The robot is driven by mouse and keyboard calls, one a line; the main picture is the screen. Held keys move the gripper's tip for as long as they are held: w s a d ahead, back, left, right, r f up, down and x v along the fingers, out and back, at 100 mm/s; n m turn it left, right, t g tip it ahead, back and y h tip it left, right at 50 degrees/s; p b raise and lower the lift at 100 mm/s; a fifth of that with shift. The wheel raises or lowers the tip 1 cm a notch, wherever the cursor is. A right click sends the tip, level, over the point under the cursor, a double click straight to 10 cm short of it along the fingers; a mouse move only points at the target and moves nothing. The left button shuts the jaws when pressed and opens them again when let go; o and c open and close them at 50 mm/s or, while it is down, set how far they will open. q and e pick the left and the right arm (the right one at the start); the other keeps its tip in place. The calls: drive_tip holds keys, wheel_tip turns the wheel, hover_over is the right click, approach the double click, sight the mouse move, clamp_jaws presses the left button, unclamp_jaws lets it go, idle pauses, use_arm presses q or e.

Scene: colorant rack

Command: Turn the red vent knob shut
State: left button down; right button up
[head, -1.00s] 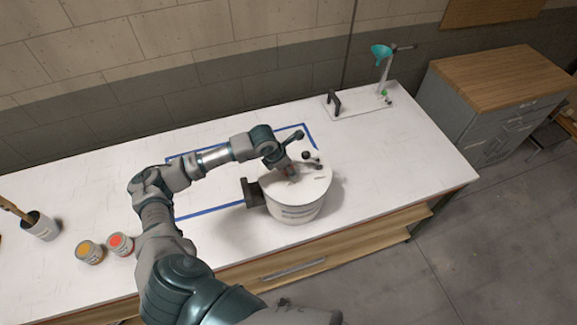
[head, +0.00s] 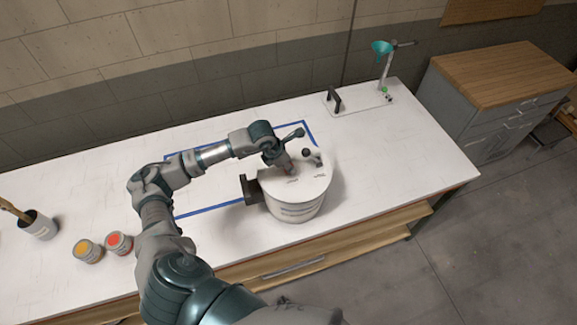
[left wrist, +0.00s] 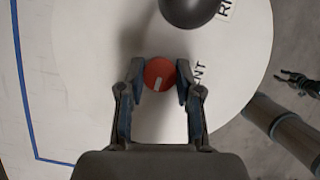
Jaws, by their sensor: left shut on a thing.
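The red vent knob (left wrist: 160,75) is a round disc with a white pointer mark, on top of the white drum (head: 298,205). In the left wrist view the pointer runs down and slightly left from the knob's middle. My left gripper (left wrist: 160,88) is shut on the knob, with one finger on each side of it. In the head view the left gripper (head: 284,168) reaches down onto the drum's lid and mostly hides the knob. Printed letters ending in "NT" lie right of the knob in the wrist view. My right gripper is not seen in the head view.
A black ball-topped lever (head: 307,153) stands on the lid close behind the gripper. A dark bracket (head: 250,190) stands at the drum's left. Orange (head: 88,251) and red (head: 119,243) pots stand at the table's front left. A teal funnel stand (head: 382,48) is at the back right.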

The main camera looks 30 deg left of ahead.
use_arm(q)
drive_tip(key=m+h+b, duration=0.1)
drive_tip(key=m+b, duration=0.2)
drive_tip(key=shift+w+a+f+g, duration=0.1)
drive_tip(key=shift+f+g, duration=0.05)
drive_tip(key=shift+g, duration=0.15)
drive_tip(key=m+b, duration=0.1)
drive_tip(key=m, duration=0.1)
drive_tip(key=m+g+h+b, duration=0.1)
drive_tip(key=m+b, duration=0.1)
drive_tip(key=shift+m+g, duration=0.3)
drive_tip(key=shift+m, duration=0.1)
drive_tip(key=m+g+b, duration=0.1)
drive_tip(key=m, duration=0.1)
drive_tip(key=m+g+b, duration=0.1)
drive_tip(key=m+b, duration=0.1)
drive_tip(key=m, duration=0.1)
drive_tip(key=shift+w, duration=0.15)
drive_tip(key=shift+r+m+g+b, duration=0.1)
drive_tip(key=shift+m+g+b, duration=0.4)
drive_tip(key=shift+m, duration=0.6)
drive_tip(key=shift+r+m+g+b, duration=0.1)
drive_tip(key=shift+m+g+b, duration=0.35)
drive_tip(key=shift+m, duration=0.65)
drive_tip(key=c, duration=0.8)
unclamp_jaws()
drive_tip(key=v, duration=1.2)
